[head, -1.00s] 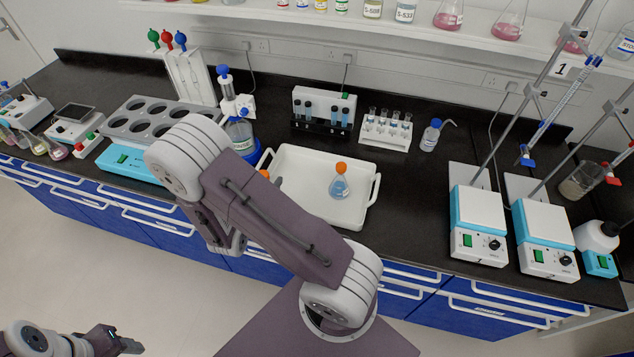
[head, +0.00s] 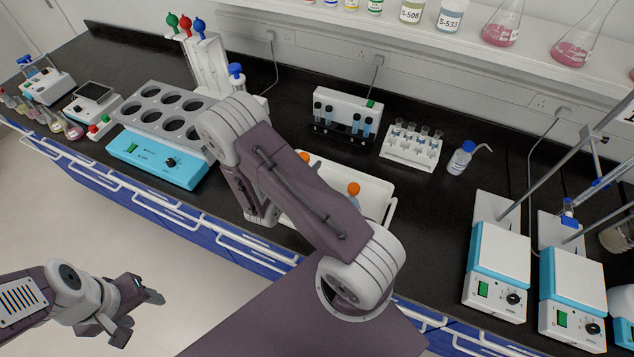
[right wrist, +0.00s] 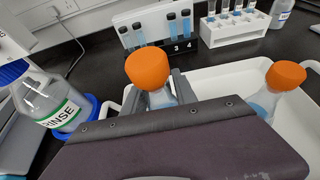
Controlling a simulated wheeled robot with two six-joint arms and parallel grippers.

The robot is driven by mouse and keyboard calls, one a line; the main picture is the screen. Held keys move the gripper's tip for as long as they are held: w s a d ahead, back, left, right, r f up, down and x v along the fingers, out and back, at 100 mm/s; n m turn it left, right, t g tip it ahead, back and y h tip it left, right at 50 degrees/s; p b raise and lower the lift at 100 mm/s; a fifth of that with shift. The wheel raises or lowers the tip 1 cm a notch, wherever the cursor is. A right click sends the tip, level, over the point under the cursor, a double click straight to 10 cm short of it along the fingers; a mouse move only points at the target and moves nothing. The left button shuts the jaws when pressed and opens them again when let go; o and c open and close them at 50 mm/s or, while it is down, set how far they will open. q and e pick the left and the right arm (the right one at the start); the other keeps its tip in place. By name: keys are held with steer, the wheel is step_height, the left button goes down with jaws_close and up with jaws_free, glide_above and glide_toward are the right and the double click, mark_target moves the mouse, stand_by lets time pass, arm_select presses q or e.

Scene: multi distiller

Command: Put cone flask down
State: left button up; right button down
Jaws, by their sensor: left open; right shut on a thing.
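My right gripper (right wrist: 158,95) is shut on a cone flask (right wrist: 148,70) with an orange cap. The flask is upright, and its lower body is hidden behind my gripper. A second orange-capped flask (head: 353,189) stands in the tray to the right, also in the right wrist view (right wrist: 283,82). My left gripper (head: 140,316) is open and empty, away from the bench.
A wash bottle marked RINSE (right wrist: 52,100) stands left of the tray. Tube racks (head: 343,115) (head: 411,145) stand behind it. A block with round wells (head: 165,115) is further left, and hotplate stirrers (head: 497,265) are on the right.

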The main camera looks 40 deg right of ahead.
steer(key=shift+w+d+f, duration=0.15)
steer(key=shift+d+f, duration=0.05)
steer(key=shift+f, duration=0.25)
steer(key=shift+w+d+f, duration=0.1)
steer(key=shift+d+f, duration=0.05)
steer(key=shift+f, duration=0.25)
step_height(320, 180, down, 4)
steer(key=shift+s+a+r, duration=0.1)
steer(key=shift+s+a, duration=0.05)
steer(key=shift+f, duration=0.2)
steer(key=c, duration=1)
jaws_free()
steer(key=shift+r, duration=0.1)
